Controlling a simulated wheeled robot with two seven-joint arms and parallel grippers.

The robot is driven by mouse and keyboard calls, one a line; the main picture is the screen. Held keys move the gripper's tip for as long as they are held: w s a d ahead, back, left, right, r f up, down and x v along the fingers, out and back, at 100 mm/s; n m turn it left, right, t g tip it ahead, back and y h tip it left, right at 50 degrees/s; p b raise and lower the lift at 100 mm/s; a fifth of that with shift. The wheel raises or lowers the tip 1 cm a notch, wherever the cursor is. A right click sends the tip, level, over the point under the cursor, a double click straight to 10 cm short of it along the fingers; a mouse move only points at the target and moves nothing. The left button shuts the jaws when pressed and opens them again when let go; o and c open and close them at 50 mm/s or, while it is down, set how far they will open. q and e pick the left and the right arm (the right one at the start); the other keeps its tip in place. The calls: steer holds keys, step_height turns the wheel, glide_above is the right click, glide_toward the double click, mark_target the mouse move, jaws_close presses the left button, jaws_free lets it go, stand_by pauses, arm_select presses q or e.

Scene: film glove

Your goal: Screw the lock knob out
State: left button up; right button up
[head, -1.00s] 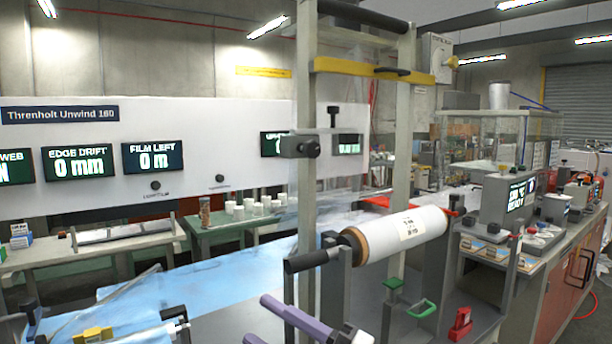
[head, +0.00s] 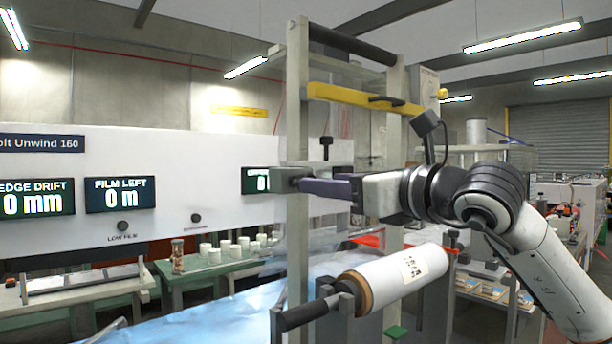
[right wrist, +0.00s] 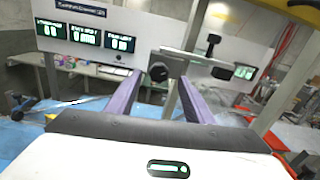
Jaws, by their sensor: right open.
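The lock knob (right wrist: 158,71) is a small round black knob on the front of a grey clamp block (head: 280,180) on the left upright of the frame. My right gripper (head: 306,184) is raised level with this block, its purple fingers pointing left at it. In the right wrist view my right gripper (right wrist: 158,82) is open, with one finger to each side of the knob. I cannot tell whether the fingertips touch it. In the head view the fingers largely hide the knob. My left gripper is not in view.
A white film roll (head: 400,277) lies below my right arm. A yellow crossbar (head: 365,98) spans the uprights above it. A black T-shaped screw (head: 326,146) stands up just behind the fingers. Blue film (head: 190,312) stretches across the lower left.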

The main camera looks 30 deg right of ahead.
steer(key=w, duration=0.2)
steer(key=w+p, duration=0.1)
steer(key=w, duration=0.1)
steer(key=w+p, duration=0.1)
steer(key=w, duration=0.1)
steer(key=shift+w+a, duration=0.25)
steer(key=shift+a, duration=0.05)
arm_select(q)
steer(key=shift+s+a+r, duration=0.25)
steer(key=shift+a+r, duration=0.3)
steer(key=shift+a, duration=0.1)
arm_select(e)
steer(key=shift+c, duration=0.5)
steer(key=c, duration=1)
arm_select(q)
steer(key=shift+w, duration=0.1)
arm_select(e)
steer(key=shift+o, duration=0.2)
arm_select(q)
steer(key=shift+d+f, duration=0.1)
arm_select(e)
steer(key=shift+f+n, duration=0.1)
steer(key=shift+n, duration=0.2)
